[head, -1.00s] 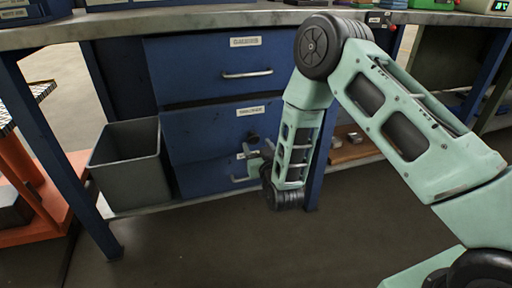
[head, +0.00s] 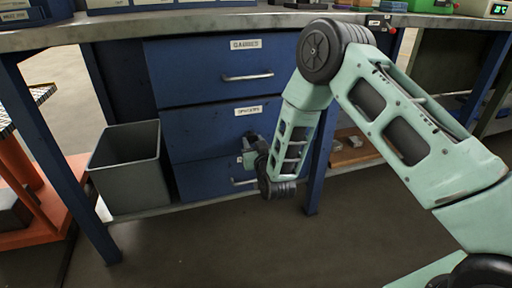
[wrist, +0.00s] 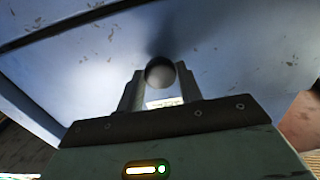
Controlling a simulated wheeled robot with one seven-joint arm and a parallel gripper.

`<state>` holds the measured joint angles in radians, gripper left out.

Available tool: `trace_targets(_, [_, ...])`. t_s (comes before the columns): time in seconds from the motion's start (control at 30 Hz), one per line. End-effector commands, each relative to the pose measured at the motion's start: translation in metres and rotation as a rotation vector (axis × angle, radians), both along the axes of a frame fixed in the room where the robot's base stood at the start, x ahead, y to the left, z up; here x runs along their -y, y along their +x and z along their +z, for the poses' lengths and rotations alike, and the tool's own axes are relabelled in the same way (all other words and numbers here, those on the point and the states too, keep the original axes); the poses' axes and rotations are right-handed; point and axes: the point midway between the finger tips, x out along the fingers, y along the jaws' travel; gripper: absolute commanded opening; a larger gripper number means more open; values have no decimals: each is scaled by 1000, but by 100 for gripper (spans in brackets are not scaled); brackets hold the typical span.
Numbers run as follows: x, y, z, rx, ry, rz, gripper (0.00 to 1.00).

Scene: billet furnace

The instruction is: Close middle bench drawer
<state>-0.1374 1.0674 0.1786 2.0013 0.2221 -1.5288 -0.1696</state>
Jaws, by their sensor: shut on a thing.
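The middle bench drawer (head: 205,135) is blue with a white label, between the top drawer (head: 190,75) and the bottom drawer (head: 205,180). Its front looks flush or nearly flush with the others; a small gap is hard to rule out. My gripper (head: 249,146) is at the right part of its front, and my forearm hides that side. In the wrist view, my gripper (wrist: 160,92) is shut on the middle drawer handle, whose rounded grey end (wrist: 160,71) shows between the fingers. The blue drawer front (wrist: 235,55) fills most of that view.
A grey bin (head: 130,170) stands left of the drawers on the lower shelf. A blue bench leg (head: 318,170) is close right of my forearm. An orange cart (head: 40,215) is at left. The floor in front is clear.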

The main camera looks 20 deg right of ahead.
Motion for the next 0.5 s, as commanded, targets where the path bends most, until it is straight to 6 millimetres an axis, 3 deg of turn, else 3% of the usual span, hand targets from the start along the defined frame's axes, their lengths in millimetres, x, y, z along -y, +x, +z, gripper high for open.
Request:
trace_targets(0.13, [0, 17, 0, 0, 0, 0, 0])
trace_targets(0.4, [0, 19, 0, 1, 0, 0, 0])
trace_targets(0.43, [0, 19, 0, 1, 0, 0, 39])
trace_targets(0.5, [0, 19, 0, 1, 0, 0, 57])
